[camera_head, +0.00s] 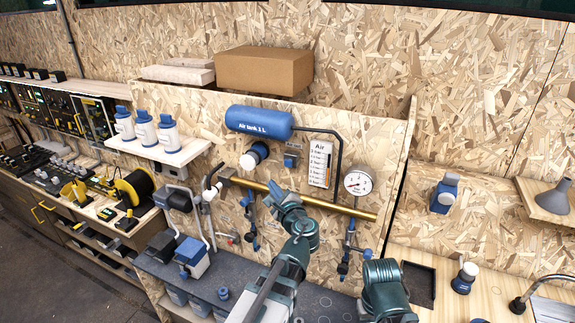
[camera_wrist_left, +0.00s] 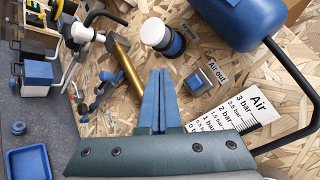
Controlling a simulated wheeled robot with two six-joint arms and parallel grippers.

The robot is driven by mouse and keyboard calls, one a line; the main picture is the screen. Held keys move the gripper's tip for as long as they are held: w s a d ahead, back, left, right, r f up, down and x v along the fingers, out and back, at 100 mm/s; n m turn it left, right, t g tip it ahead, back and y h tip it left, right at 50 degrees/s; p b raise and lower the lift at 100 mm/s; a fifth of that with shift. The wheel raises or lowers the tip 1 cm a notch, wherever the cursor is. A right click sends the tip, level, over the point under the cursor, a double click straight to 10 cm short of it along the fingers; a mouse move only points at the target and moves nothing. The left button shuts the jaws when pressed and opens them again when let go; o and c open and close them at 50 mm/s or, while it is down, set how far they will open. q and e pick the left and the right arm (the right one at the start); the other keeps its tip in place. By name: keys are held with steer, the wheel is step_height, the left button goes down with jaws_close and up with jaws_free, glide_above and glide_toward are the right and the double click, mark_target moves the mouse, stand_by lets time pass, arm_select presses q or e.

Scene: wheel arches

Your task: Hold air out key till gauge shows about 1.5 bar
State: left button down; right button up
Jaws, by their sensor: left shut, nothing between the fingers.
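The air out key (camera_head: 291,160) is a small blue block on the chipboard panel. It also shows in the left wrist view (camera_wrist_left: 197,82), beside its "Air out" label. The round white gauge (camera_head: 358,182) hangs to its right; its needle is too small to read surely. My left gripper (camera_head: 272,188) is shut and empty, below and left of the key in the head view. In the wrist view its blue fingers (camera_wrist_left: 160,78) are together and stand apart from the key in the picture. Part of my right arm shows at the bottom; its gripper does not show.
The blue air tank (camera_head: 260,121) sits above the key, with a dark pipe at its right. A white-capped knob (camera_head: 255,155) is left of the key. A brass pipe (camera_head: 340,207) runs below. The Air scale card (camera_head: 319,163) hangs between key and gauge.

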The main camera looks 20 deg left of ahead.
arm_select(q)
steer(key=shift+w, duration=0.1)
glide_toward(285, 165)
steer(key=shift+w+a+f, duration=0.1)
steer(key=shift+w+a, duration=0.45)
steer(key=shift+a, duration=0.25)
steer(key=shift+w+a+f, duration=0.1)
steer(key=shift+w+a, duration=0.4)
steer(key=shift+a, duration=0.25)
steer(key=shift+w+a+f, duration=0.1)
steer(key=shift+w+a, duration=0.45)
steer(key=shift+a, duration=0.25)
steer(key=shift+w, duration=0.1)
steer(key=shift+w, duration=0.35)
steer(key=shift+w+d+r, duration=0.1)
steer(key=shift+w, duration=0.4)
stand_by(2.6)
steer(key=shift+s, duration=0.1)
stand_by(0.5)
steer(key=shift+s, duration=0.85)
steer(key=shift+s, duration=0.1)
